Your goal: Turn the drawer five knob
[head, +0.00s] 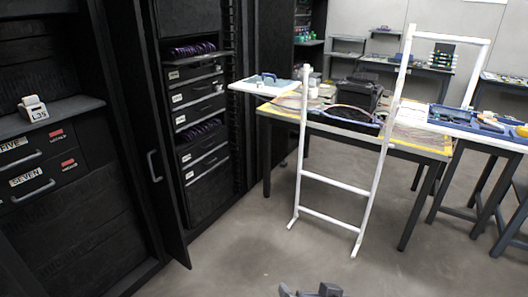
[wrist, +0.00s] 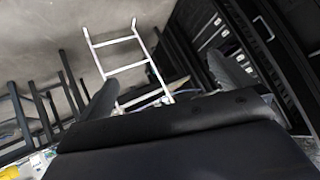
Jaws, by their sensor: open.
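The drawer labelled FIVE (head: 36,147) is in the black cabinet at the far left of the head view. It looks closed, with a bar handle (head: 24,162) and a small red tag (head: 57,134) at its upper right. I cannot make out its knob. My gripper (head: 311,291) shows only in part at the bottom edge, over the floor and far from the drawer. In the wrist view my gripper (wrist: 165,92) has its two fingers spread apart with nothing between them. Drawer five is not recognisable there.
Drawer SEVEN (head: 38,185) lies below, and a small device (head: 33,107) marked L35 sits on the shelf above. An open black cabinet door (head: 158,150) stands out into the room. A white ladder-like frame (head: 338,186) stands before the work table (head: 418,150). Floor between is clear.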

